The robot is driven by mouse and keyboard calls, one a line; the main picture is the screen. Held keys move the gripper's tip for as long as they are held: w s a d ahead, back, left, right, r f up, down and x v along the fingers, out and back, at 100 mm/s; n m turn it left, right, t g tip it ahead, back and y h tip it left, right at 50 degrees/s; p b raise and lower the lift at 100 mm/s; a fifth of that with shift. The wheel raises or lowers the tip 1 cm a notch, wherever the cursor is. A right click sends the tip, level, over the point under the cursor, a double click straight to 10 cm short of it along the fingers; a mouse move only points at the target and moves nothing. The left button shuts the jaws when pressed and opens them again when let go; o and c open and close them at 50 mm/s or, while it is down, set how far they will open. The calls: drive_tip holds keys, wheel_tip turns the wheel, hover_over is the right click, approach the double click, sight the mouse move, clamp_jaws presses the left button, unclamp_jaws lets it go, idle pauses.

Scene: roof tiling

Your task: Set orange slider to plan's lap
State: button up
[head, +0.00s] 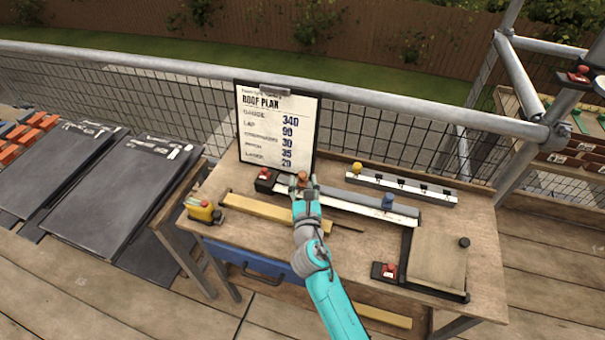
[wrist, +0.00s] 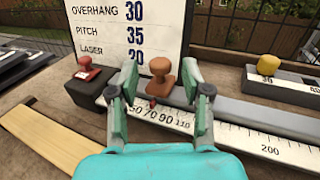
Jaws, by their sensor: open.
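The orange-brown slider (head: 302,177) sits on the grey rail of the white-scaled ruler (head: 345,203). In the wrist view the slider (wrist: 160,78) has a knob on top, and its small red pointer is near the 70 mark on the ruler (wrist: 240,138). My gripper (head: 304,190) is open. In the wrist view its two fingers stand on either side of the slider, with visible gaps; contact cannot be seen. The roof plan (head: 279,128) stands upright behind and reads lap 90, gauge 340, overhang 30, pitch 35.
A black block with a red knob (head: 264,174) is at the ruler's left end. A blue slider (head: 387,202) is farther right on the rail. A second rail with a yellow knob (head: 356,168) lies behind. A yellow device (head: 203,210) and a wooden batten (head: 262,209) are at left.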

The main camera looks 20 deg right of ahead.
sight(303, 178)
drive_tip(key=shift+x, duration=1.75)
clamp_jaws()
